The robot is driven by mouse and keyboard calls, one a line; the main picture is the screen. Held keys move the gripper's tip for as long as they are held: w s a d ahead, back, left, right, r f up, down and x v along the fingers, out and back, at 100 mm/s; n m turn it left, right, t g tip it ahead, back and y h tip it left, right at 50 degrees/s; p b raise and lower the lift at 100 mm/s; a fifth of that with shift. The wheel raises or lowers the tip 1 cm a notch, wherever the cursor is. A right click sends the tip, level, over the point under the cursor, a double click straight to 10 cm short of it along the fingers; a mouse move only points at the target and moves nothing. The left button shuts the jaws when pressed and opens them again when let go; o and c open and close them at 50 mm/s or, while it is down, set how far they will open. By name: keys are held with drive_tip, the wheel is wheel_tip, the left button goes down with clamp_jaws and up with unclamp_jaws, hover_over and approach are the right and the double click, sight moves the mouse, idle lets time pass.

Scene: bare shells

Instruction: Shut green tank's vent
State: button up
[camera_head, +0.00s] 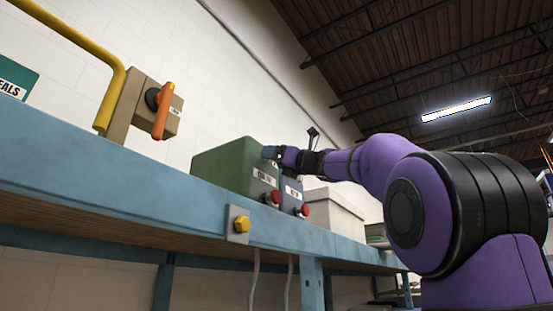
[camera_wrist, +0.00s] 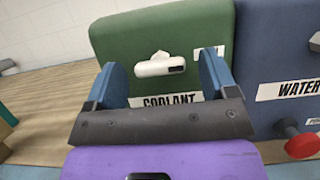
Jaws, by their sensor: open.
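The green tank (camera_head: 222,165) stands on the blue-edged bench in the head view, and its front (camera_wrist: 120,35) fills the upper middle of the wrist view with a label reading COOLANT. A white bar-like fitting (camera_wrist: 152,69) with a small dark slot sits on its front above the label; I take it for the vent, though its state is unclear. My gripper (camera_wrist: 160,63) is open, its two blue fingers on either side of the white fitting. No contact is evident. In the head view my gripper (camera_head: 271,153) is at the tank's upper front.
A blue tank (camera_wrist: 275,45) labelled WATER stands close on the right, with a red knob (camera_wrist: 303,145). In the head view a red knob (camera_head: 273,197) is below my gripper. An orange lever (camera_head: 162,110) and yellow pipe (camera_head: 95,55) are at left.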

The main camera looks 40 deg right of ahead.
drive_tip(key=c, duration=0.9)
drive_tip(key=shift+c, duration=0.2)
drive_tip(key=shift+n, duration=0.5)
drive_tip(key=n+y, duration=0.1)
drive_tip(key=n, duration=0.1)
drive_tip(key=n+g+y, duration=0.1)
drive_tip(key=n+y, duration=0.1)
drive_tip(key=n, duration=0.1)
drive_tip(key=shift+d+n+g, duration=0.15)
drive_tip(key=shift+n+g, duration=0.15)
drive_tip(key=shift+w+d+r+n+g+y, duration=0.2)
drive_tip(key=shift+n+g, duration=0.85)
drive_tip(key=shift+n, duration=1.6)
drive_tip(key=shift+s+a+f+n+g+y, duration=0.25)
drive_tip(key=shift+n+g, duration=0.75)
drive_tip(key=shift+n, duration=1.6)
drive_tip(key=shift+w+d+r+n+g+y, duration=0.25)
drive_tip(key=shift+n+g, duration=0.8)
drive_tip(key=shift+n, duration=1.6)
drive_tip(key=shift+s, duration=0.1)
